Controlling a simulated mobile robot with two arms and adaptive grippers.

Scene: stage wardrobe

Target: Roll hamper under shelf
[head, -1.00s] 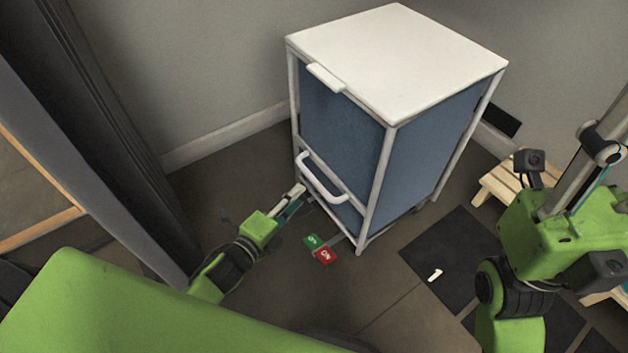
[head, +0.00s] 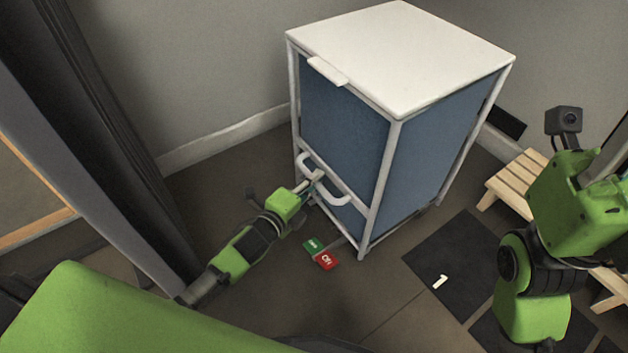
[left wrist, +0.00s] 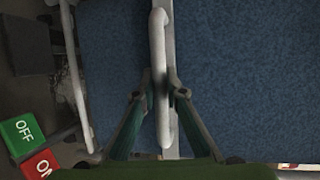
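The hamper (head: 345,125) is a tall blue fabric box with a white frame and white lid (head: 405,55). It stands upright on the floor near the back wall. A white bar handle (head: 342,198) is on its front; it also shows in the left wrist view (left wrist: 159,40). My left gripper (head: 316,177) is at this handle, with one finger on each side of the bar and the fingertips close in against it in the left wrist view (left wrist: 160,88). A green OFF pedal (head: 313,245) and red ON pedal (head: 325,261) stick out at its base. My right gripper is outside the picture.
A black floor mat marked 1 (head: 455,262) lies right of the hamper. A slatted wooden bench (head: 515,182) stands farther right. A dark curtain (head: 110,130) hangs at the left. Bare floor lies before the hamper. No shelf is clearly identifiable.

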